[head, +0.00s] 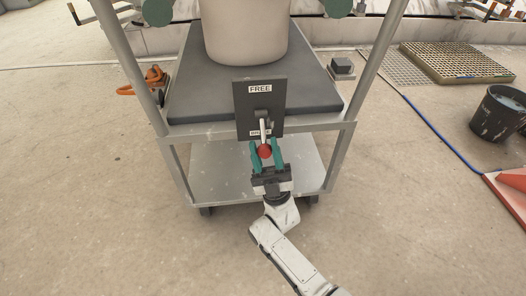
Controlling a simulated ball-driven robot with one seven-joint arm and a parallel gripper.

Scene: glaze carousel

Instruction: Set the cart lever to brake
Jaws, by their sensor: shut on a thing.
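The cart (183,124) stands ahead of me, with a grey top and a lower shelf. A dark lever plate (243,98) is fixed at its near edge. The label FREE (260,89) is at the plate's top, and a lower label, probably BRAKE (257,134), is partly hidden by the lever. The cart lever (263,126) points down toward the lower label and ends in a red knob (264,151). My gripper (266,153), with green fingers, comes from below and is shut on the red knob.
A large pale pot (245,35) stands on the cart top. An orange tool (154,78) lies left of the cart. At right are a dark bucket (498,113), a grating (455,62), a blue hose (440,134) and a red-orange object (510,185). The near floor is clear.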

